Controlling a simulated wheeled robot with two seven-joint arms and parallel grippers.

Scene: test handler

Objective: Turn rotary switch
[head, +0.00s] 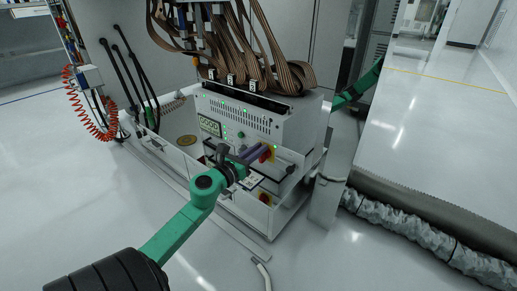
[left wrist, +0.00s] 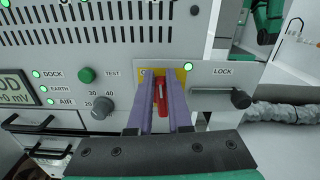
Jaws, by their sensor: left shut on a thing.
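The rotary switch has a red handle (left wrist: 161,92) on a yellow plate (left wrist: 181,74), on the front panel of the white test handler unit (head: 245,118). In the left wrist view the handle stands roughly upright between two purple fingers. My left gripper (head: 263,152) reaches the panel from the front and is shut on the red handle. In the head view the fingers partly cover the switch, and its yellow plate (head: 271,148) shows beside them. The right gripper is not in view.
Right of the switch is a dark lever handle (left wrist: 240,98) under the LOCK label. A knob (left wrist: 102,107) and a green button (left wrist: 86,74) sit to the left. Brown cables (head: 250,65) hang above. The floor in front is mostly clear.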

